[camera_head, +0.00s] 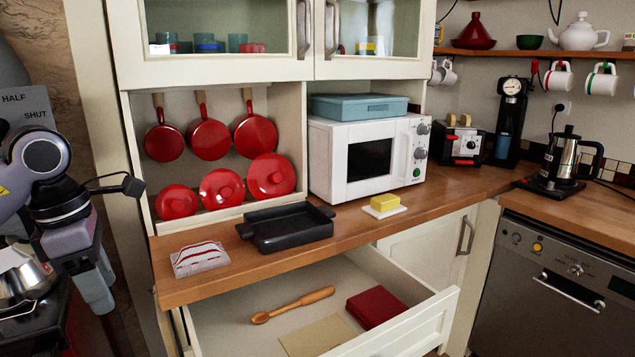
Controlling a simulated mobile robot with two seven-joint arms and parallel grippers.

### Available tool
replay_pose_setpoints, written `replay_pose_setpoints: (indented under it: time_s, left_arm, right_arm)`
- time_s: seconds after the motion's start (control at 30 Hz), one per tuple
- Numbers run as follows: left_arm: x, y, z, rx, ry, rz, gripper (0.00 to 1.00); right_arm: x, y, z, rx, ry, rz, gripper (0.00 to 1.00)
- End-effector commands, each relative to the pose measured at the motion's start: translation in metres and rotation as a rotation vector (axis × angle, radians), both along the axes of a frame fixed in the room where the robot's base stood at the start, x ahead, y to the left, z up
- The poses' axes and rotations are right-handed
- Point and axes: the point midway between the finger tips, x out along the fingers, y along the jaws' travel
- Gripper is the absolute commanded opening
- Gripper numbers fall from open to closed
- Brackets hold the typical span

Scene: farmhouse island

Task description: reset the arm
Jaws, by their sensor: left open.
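My left arm comes in at the left edge of the head view. My left gripper (97,288) hangs low there, pointing down, left of the counter and the open drawer. It is open, and I see nothing between its fingers. It is apart from the things on the counter. My right gripper is not in view.
The wooden counter (347,233) holds a black baking dish (290,228), a folded cloth (200,259), butter on a small plate (384,204) and a white microwave (361,157). Below, an open drawer (232,317) sticks out, holding a wooden spoon (293,304) and a red item (376,307).

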Motion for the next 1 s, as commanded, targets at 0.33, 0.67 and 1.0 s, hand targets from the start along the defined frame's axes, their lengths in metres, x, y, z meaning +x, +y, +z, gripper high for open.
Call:
replay_pose_setpoints:
  time_s: [0.33,0.67,1.0]
  left_arm:
    - [-0.01,0.012,-0.037,-0.168,0.032,0.082,0.54]
    - [-0.028,-0.077,-0.091,-0.734,0.143,0.192,0.54]
    - [-0.033,-0.111,-0.111,-1.305,0.307,0.649,0.54]
  right_arm:
    - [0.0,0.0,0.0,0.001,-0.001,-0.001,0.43]
    - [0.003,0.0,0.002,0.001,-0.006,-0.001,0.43]
    - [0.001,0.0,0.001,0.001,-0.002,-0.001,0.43]
